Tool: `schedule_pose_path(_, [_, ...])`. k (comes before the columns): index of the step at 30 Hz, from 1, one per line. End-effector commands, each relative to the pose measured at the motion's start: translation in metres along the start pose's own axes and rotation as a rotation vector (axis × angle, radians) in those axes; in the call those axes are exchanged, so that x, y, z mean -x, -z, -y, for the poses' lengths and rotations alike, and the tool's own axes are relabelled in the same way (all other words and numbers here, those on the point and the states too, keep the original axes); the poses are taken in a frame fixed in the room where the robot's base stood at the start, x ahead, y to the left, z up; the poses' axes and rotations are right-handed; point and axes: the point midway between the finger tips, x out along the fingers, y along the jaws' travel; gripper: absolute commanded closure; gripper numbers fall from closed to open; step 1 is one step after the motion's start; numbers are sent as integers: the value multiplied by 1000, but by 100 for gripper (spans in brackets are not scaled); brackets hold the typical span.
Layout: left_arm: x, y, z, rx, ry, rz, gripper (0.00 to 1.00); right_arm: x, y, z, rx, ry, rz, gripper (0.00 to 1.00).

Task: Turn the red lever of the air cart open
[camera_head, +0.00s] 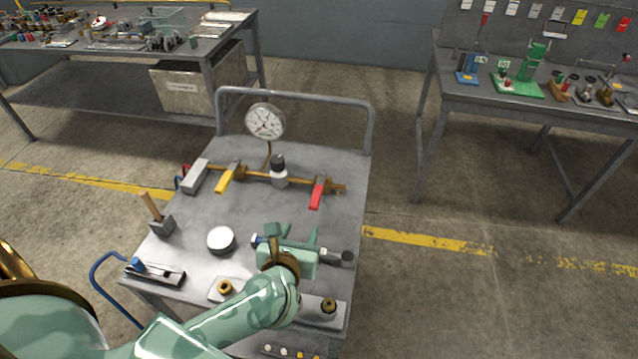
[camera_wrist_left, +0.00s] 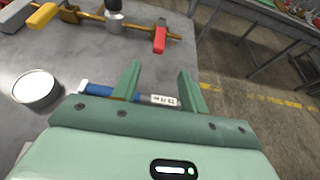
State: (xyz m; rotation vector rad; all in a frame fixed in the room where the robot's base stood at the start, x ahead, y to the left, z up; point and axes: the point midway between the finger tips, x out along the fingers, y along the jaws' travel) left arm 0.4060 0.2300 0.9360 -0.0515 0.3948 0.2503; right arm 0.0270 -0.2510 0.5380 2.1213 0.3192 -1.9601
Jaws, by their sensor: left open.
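The air cart (camera_head: 260,150) stands in the middle of the head view with a brass pipe across its grey top. The red lever (camera_head: 317,193) sits at the right end of the pipe and points towards me, across the pipe. It also shows in the left wrist view (camera_wrist_left: 160,40). A yellow lever (camera_head: 227,179) sits further left on the pipe. My left gripper (camera_head: 291,236) is open and empty over the cart top, nearer to me than the red lever and apart from it. My right gripper is not in view.
A pressure gauge (camera_head: 265,121) rises behind the pipe. A blue-ended tool (camera_wrist_left: 98,90) lies beneath my left fingers. A round tin (camera_head: 221,240) and a wooden-handled block (camera_head: 161,224) stand to the left. Workbenches stand at the back left and right.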

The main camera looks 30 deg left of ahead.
Motion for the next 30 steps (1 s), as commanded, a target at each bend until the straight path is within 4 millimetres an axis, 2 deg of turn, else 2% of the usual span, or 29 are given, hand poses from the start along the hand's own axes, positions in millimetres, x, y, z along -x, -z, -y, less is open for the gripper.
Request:
schedule_pose_path(5, [-22, 0, 0, -2, -1, 2, 56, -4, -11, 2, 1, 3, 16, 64])
schedule_pose_path(10, [-64, 1, 0, -2, -3, 2, 56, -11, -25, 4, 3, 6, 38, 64])
schedule_pose_path(18, [-129, 2, 0, -3, -2, 2, 56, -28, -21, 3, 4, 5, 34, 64])
schedule_pose_path(24, [-156, 2, 0, -2, -1, 0, 56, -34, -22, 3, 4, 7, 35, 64])
schedule_pose_path(30, [-162, 0, 0, -1, 0, 0, 56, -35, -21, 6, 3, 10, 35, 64])
